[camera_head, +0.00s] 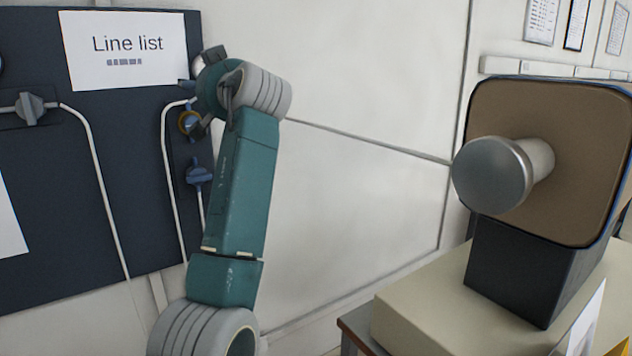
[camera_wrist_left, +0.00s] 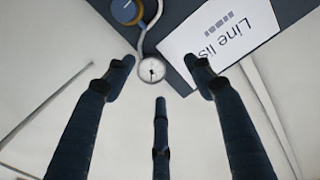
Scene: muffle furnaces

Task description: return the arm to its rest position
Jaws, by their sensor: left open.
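My left arm (camera_head: 245,190) is teal and grey and stands raised at the left of the head view, in front of the dark wall panel. Its left gripper (camera_head: 202,92) is at the panel's right edge, mostly hidden behind the wrist. In the left wrist view the left gripper (camera_wrist_left: 158,76) is open, its three dark fingers spread with nothing held between them. A small round gauge (camera_wrist_left: 151,70) shows between the fingertips; I cannot tell the distance to it. My right gripper is not in view.
The dark panel (camera_head: 50,230) carries a "Line list" sheet (camera_head: 125,45), white pipes and a grey valve handle (camera_head: 32,109). A blue knob (camera_wrist_left: 127,10) is near the gauge. A furnace-like unit (camera_head: 550,130) stands on a beige base (camera_head: 420,315) at right. Open wall lies between.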

